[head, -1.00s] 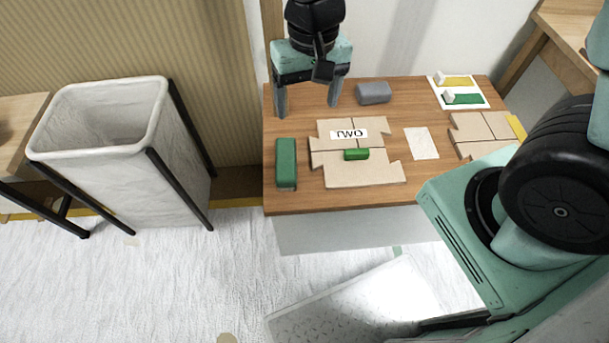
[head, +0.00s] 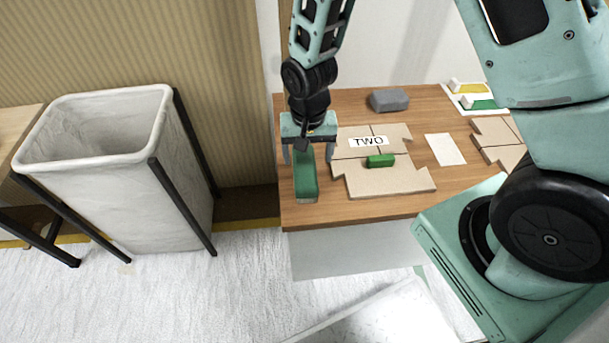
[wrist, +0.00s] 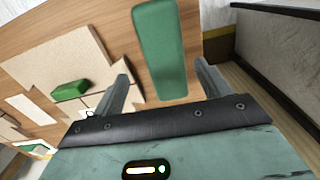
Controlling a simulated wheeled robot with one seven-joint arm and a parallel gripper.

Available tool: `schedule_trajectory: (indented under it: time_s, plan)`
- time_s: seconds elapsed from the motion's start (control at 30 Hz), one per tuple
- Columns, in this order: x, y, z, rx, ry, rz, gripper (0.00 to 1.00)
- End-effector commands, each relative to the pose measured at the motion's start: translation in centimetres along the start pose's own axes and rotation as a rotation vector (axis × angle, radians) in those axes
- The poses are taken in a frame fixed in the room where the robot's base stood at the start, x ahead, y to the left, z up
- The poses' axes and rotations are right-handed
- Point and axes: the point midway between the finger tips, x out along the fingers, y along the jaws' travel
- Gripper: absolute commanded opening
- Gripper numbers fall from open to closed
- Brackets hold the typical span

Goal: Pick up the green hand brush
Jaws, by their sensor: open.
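The green hand brush (head: 305,188), a long green block with a pale underside, lies at the left end of the wooden table. It also shows in the wrist view (wrist: 160,40), running lengthwise between my fingers. My gripper (head: 308,156) is open and points down over the far part of the brush, one finger to each side. In the wrist view my gripper (wrist: 161,72) has nothing clamped. In the head view the gripper hides the brush's far end. I cannot tell how far the fingertips are above the table.
Cardboard pieces (head: 390,181) with a "TWO" label (head: 369,141) and a small green block (head: 380,160) lie just right of the brush. A grey block (head: 389,100) sits behind. A tall white bin (head: 120,190) stands left of the table (head: 345,213), across a gap.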

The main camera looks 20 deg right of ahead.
Motion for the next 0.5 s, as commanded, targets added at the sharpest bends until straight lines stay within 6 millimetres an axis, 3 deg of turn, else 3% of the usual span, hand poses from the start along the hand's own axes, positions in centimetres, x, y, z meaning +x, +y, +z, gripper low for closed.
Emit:
schedule_trajectory:
  time_s: [0.27,0.5]
  plan:
    - [1.8,-0.1,0.0,-0.002,-0.001,0.000,0.76]
    - [5.2,-0.8,-0.1,-0.001,-0.002,0.001,0.76]
